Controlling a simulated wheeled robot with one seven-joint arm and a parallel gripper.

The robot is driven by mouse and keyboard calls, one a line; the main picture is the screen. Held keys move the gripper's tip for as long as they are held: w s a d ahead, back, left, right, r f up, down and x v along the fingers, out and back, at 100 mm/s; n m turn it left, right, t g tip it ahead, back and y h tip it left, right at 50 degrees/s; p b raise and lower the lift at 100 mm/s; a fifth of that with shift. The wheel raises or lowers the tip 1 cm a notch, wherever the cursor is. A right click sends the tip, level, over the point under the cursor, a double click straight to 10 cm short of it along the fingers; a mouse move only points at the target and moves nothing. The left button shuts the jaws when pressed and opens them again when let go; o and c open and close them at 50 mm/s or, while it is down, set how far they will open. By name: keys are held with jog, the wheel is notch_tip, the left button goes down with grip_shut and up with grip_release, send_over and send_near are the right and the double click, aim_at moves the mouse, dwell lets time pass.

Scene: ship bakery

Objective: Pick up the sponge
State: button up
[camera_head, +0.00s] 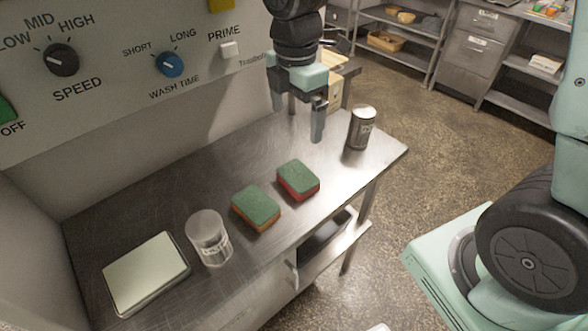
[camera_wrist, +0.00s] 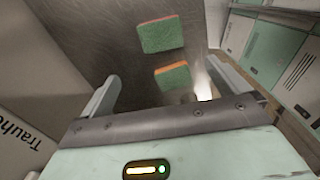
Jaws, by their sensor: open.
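Two sponges with green tops lie on the metal table. One has an orange lower layer (camera_head: 256,208), and the other, to its right and slightly farther back, has a red lower layer (camera_head: 298,180). My gripper (camera_head: 298,118) hangs above the table, behind and above the red-layered sponge, apart from both and empty. In the wrist view the open fingers (camera_wrist: 160,86) frame the area below. Two green sponges show there, one higher in the picture (camera_wrist: 161,36) and one nearer with an orange-looking edge (camera_wrist: 173,78). Neither is touched.
On the metal table (camera_head: 160,205), a clear jar (camera_head: 208,240) and a pale flat tray or scale (camera_head: 145,272) stand left of the sponges. A metal can (camera_head: 361,128) stands near the right edge. A control panel (camera_head: 115,60) rises behind the table.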

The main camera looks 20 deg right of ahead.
aim_at(295, 176)
notch_tip(295, 176, down, 16)
jog(key=shift+s+f+p, duration=0.1)
jog(key=shift+s+p, duration=0.05)
jog(key=shift+p, duration=1.05)
jog(key=c, duration=0.8)
